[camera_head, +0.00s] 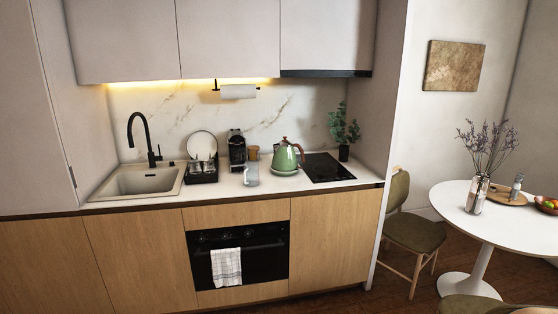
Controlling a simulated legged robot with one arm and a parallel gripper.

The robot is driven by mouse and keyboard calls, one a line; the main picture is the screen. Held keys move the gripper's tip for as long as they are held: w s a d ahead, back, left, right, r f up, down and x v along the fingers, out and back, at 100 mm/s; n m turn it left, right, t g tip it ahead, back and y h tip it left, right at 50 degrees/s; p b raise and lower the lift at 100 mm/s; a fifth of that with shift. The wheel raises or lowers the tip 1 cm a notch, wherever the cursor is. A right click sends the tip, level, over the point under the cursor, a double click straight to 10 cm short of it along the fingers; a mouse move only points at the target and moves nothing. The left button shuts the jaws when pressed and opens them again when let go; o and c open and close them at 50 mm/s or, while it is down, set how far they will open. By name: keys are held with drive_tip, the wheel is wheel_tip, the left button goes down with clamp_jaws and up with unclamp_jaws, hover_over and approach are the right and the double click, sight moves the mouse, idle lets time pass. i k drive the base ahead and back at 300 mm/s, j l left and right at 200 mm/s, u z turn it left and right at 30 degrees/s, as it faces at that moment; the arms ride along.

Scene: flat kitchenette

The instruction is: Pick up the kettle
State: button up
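A green kettle (285,158) with a reddish-brown handle stands upright on the white counter (222,190), left of the black cooktop. My gripper is not visible in this view.
Left of the kettle are a black coffee machine (237,150), a dish rack (201,170) and a sink (134,180). The cooktop (327,168) and a potted plant (343,131) are to its right. A chair (412,229) and round table (487,212) stand at the right.

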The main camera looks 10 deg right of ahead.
sight(284, 158)
drive_tip(key=i+l, duration=2.95)
drive_tip(key=i, duration=0.15)
drive_tip(key=i+j+u, duration=0.05)
drive_tip(key=i+j, duration=0.05)
drive_tip(key=j, duration=0.05)
